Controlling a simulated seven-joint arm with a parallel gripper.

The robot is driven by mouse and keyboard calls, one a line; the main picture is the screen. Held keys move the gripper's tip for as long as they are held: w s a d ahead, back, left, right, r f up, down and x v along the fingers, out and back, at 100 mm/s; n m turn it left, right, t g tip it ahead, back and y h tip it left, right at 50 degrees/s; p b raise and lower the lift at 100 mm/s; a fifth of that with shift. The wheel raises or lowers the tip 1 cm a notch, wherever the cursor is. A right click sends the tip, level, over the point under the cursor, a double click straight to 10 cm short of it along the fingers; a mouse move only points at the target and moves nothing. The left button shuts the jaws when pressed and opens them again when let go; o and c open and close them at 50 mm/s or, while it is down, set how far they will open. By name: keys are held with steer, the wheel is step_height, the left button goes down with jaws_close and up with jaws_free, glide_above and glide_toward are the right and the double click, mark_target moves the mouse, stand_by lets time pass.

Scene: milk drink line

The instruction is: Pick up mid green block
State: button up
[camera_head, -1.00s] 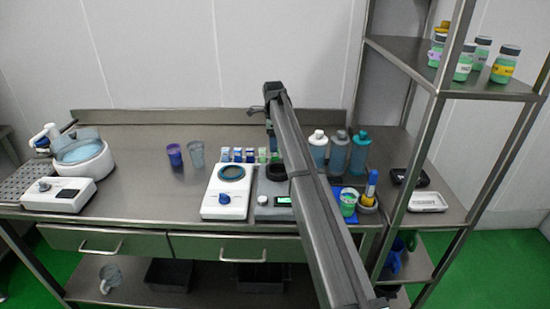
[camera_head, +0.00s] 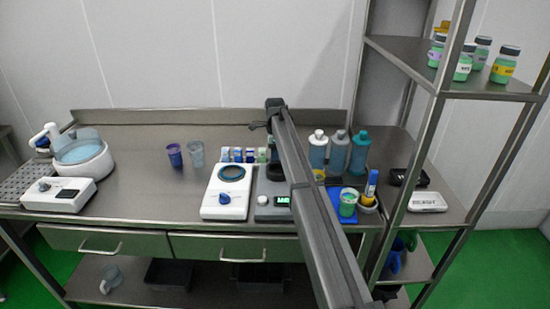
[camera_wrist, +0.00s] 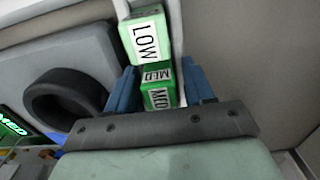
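The mid green block (camera_wrist: 158,97) is in the wrist view, with white labels that seem to read MED. My gripper (camera_wrist: 160,88) has its two blue fingers on either side of this block. Narrow gaps seem to show between fingers and block, so the gripper looks open around it. A green block labelled LOW (camera_wrist: 145,38) stands just beyond, close to the mid block. In the head view a pale green block (camera_head: 262,155) shows at the right end of a row of small blocks; my arm hides the gripper and whatever is beside it there.
A grey device with a dark ring (camera_wrist: 65,98) stands left of my fingers in the wrist view. A white device (camera_head: 229,190) stands to its left in the head view. Several bottles (camera_head: 338,152) stand right of my arm. The table's left middle is mostly clear.

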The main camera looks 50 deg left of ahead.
steer(key=c, duration=0.8)
steer(key=shift+c, duration=0.2)
